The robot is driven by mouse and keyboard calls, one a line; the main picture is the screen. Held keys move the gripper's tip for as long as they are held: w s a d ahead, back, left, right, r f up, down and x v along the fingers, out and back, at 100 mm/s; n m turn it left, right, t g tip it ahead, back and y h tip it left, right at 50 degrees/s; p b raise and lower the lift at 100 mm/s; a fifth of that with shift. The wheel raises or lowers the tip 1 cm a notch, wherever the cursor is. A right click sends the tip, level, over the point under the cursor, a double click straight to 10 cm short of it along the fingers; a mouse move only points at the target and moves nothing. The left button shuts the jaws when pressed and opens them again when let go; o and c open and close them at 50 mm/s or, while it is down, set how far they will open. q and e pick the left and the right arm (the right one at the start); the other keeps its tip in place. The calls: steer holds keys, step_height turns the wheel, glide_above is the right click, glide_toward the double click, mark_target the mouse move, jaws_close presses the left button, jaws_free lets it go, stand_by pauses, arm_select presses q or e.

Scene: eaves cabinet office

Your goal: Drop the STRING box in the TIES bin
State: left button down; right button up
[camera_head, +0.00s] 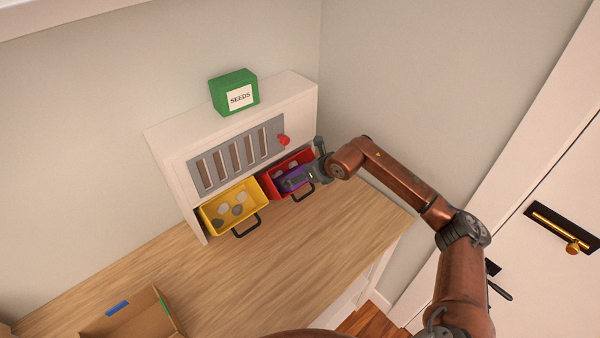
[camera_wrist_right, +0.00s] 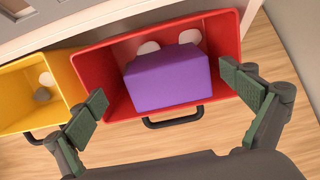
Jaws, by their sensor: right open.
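A purple box (camera_head: 293,181) lies in or just over the open red bin (camera_head: 270,188), inside its outline. No lettering shows on the purple box or the red bin, so I cannot confirm STRING or TIES. In the right wrist view the purple box (camera_wrist_right: 170,80) sits tilted against the red bin (camera_wrist_right: 95,68), partly hiding its front wall. My right gripper (camera_head: 312,171) is at the red bin. Its fingers (camera_wrist_right: 168,105) are spread wide on either side of the purple box, with gaps to it. My left gripper is not in view.
A yellow bin (camera_head: 232,207) with several grey and pale lumps stands open left of the red one. The white cabinet (camera_head: 165,140) has a slotted grey panel and red knob (camera_head: 284,140). A green SEEDS box (camera_head: 233,92) stands on top. A cardboard box (camera_head: 130,318) is front left.

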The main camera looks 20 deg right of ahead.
steer(key=shift+s+d+r, duration=0.1)
steer(key=v, duration=1.1)
steer(key=shift+s+r, duration=0.2)
steer(key=shift+s, duration=0.05)
steer(key=shift+d, duration=0.1)
stand_by(0.4)
